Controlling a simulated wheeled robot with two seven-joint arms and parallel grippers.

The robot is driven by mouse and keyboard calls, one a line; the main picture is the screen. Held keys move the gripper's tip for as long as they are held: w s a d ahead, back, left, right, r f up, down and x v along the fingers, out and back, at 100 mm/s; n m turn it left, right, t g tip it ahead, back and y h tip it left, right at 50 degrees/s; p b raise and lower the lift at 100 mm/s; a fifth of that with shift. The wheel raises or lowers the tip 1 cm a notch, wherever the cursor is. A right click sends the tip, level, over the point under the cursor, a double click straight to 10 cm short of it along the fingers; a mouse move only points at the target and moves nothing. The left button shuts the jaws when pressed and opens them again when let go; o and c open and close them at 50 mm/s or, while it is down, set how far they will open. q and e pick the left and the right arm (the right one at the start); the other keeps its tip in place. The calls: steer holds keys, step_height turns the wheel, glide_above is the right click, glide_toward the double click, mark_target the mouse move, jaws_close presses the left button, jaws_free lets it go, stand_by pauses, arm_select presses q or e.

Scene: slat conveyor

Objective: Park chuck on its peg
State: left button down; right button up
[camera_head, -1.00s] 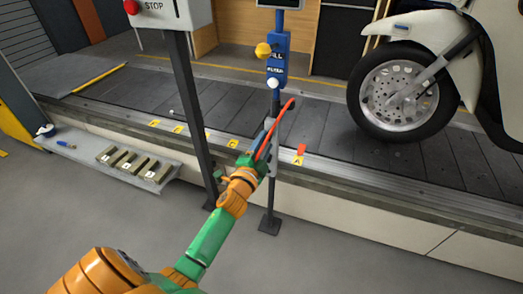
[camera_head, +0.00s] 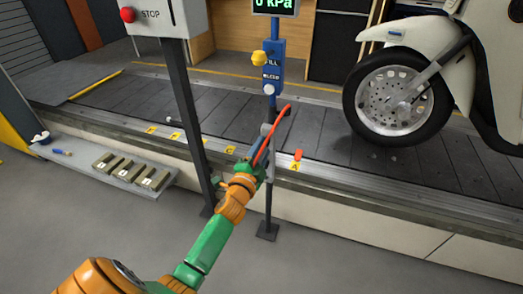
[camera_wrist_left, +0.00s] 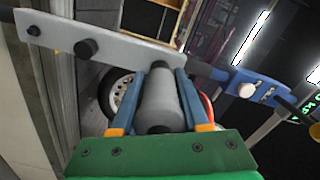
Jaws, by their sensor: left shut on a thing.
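My left gripper (camera_head: 256,160) is at the thin grey stand in the middle of the head view. In the left wrist view its two blue fingers (camera_wrist_left: 160,80) are shut on a grey cylindrical body, the chuck (camera_wrist_left: 160,103). A red hose (camera_head: 271,135) curves up beside the gripper; a bit of it also shows in the wrist view. A light grey bar (camera_wrist_left: 95,42) with dark round pegs (camera_wrist_left: 86,47) crosses just beyond the fingertips. One peg is near the bar's middle. Whether the chuck touches the bar or a peg is unclear. My right gripper is out of view.
The stand carries a blue control box (camera_head: 272,72) with a yellow knob and a display reading 0 kPa. A STOP post (camera_head: 188,110) stands left of my arm. Behind are the slat conveyor (camera_head: 220,115) and a white scooter (camera_head: 455,60). A grey shelf (camera_head: 90,165) holds several blocks.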

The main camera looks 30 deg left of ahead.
arm_select(q)
steer(key=shift+w+a, duration=0.1)
steer(key=shift+w, duration=0.5)
steer(key=shift+c, duration=1.6)
jaws_free()
